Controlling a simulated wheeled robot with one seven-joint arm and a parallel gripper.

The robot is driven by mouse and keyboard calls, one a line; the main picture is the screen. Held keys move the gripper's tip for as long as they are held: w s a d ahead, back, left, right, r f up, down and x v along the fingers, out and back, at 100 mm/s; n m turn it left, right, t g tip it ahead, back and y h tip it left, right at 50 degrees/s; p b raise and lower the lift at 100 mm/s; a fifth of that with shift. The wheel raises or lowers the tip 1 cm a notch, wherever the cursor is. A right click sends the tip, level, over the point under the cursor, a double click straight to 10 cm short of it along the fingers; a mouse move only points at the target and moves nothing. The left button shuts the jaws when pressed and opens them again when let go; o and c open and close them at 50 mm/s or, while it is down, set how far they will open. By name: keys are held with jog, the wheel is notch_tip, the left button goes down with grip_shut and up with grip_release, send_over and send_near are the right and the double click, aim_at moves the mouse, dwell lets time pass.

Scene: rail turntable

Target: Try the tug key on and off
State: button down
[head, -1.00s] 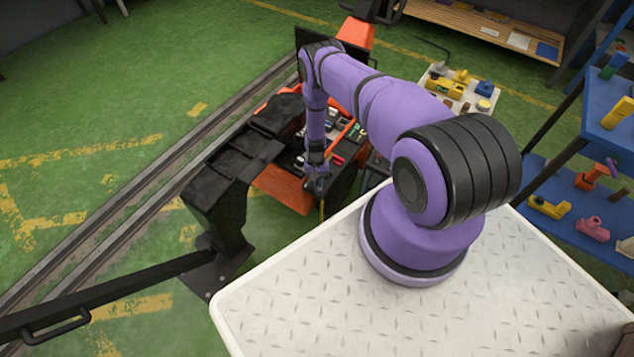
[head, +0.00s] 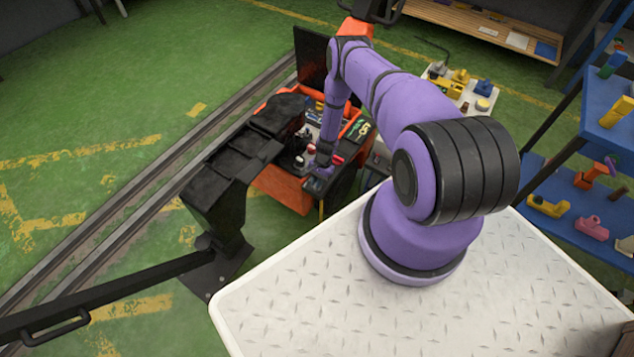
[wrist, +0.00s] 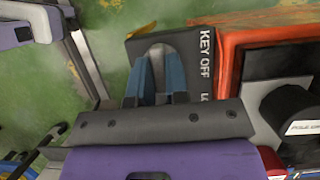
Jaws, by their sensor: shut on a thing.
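The tug (head: 283,190) is an orange and black machine with a cluttered control deck, seen beyond my base in the head view. My gripper (head: 321,178) is down at the deck's near right corner. In the wrist view, my gripper (wrist: 160,72) has its two blue-grey fingers at a black key panel (wrist: 190,42) lettered "KEY OFF", with a second word partly cut off. The fingers are shut on the tug key, which is mostly hidden between them. A pale, rounded plate shows around the fingertips. I cannot tell which way the key is turned.
A black, stepped post (head: 222,195) with a long bar stands left of the tug. A black cylinder with a white label (wrist: 295,118) is close on the right in the wrist view. A blue shelf (head: 550,185) with coloured parts stands at the right. Rails run along the left.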

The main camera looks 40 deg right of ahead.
dwell(0.5)
jog(key=c, duration=1.1)
grip_release()
jog(key=v, duration=1)
jog(key=shift+d+r, duration=0.1)
jog(key=shift+r, duration=0.3)
